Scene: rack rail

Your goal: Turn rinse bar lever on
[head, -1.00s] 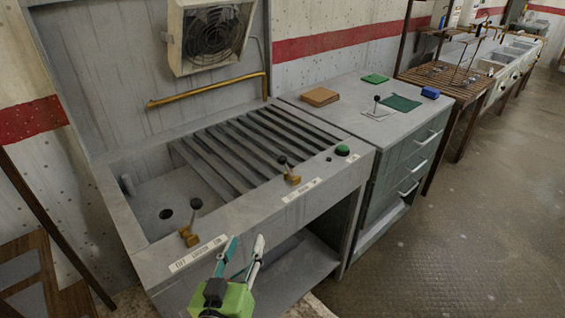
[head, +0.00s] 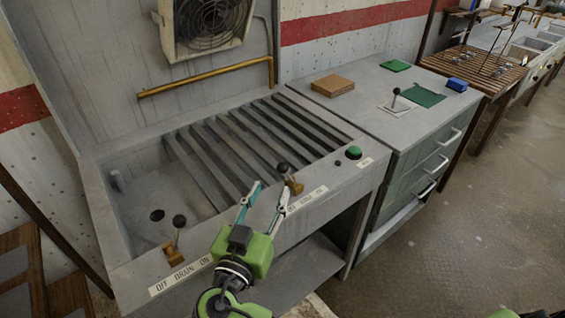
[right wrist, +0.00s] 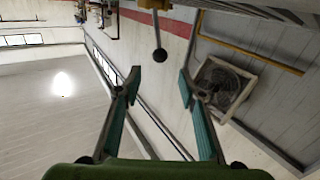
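The rinse bar lever (head: 283,168) has a black ball knob on a brass base at the front edge of the sink unit. Its label (head: 306,200) is partly hidden by my right gripper. My right gripper (head: 271,190) is open and empty, just in front of and left of the lever, its fingers pointing toward it. In the right wrist view the lever's knob (right wrist: 160,55) hangs from the top, beyond and between the spread fingertips (right wrist: 160,82), apart from them. My left gripper is not in view.
The drain lever (head: 178,221) stands to the left on the same edge. A green button (head: 354,152) sits right of the rinse lever. The slatted sink (head: 150,190) lies behind, with a brass pipe (head: 205,80) above. A drawer counter (head: 420,125) adjoins on the right.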

